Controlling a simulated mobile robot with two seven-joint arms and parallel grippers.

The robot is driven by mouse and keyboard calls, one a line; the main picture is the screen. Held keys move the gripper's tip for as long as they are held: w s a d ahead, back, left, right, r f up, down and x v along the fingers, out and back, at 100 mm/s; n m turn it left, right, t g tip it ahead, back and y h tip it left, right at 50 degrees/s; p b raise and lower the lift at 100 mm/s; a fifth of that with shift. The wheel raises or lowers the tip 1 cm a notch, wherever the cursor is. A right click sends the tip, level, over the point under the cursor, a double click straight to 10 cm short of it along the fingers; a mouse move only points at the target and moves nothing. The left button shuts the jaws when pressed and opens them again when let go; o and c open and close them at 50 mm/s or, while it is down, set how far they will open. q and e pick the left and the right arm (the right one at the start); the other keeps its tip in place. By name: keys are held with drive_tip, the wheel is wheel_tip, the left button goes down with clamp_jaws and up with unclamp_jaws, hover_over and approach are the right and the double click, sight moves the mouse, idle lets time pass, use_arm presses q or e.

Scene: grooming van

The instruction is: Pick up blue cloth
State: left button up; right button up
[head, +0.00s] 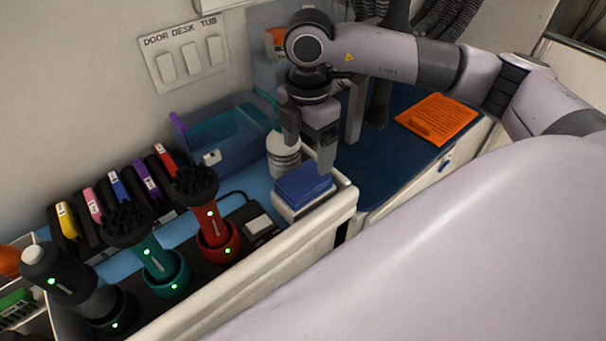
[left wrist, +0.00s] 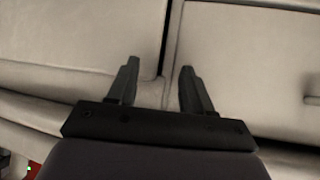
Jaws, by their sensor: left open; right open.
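The blue cloth (head: 303,186) lies folded on top of a white block-like holder (head: 303,208) at the right end of the counter tray. My right gripper (head: 309,158) is open and points down just above and behind the cloth, with one finger close to its back edge. I cannot tell whether that finger touches it. My left gripper (left wrist: 158,90) is open and empty in the left wrist view, facing pale cabinet fronts. The cloth is not seen in that view.
A white bottle (head: 283,158) stands left of the cloth, near a clear blue bin (head: 222,137). Red (head: 213,228) and teal (head: 160,262) grooming tools stand in chargers to the left. The tray's white rim (head: 290,258) runs in front. An orange sheet (head: 436,118) lies on the blue surface at right.

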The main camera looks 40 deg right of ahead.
sight(308, 174)
drive_tip(key=f+p, duration=0.1)
drive_tip(key=f, duration=0.5)
drive_tip(key=shift+s, duration=0.2)
drive_tip(key=c, duration=0.8)
wheel_tip(308, 174, up, 20)
drive_tip(key=o, duration=0.5)
drive_tip(key=c, duration=0.4)
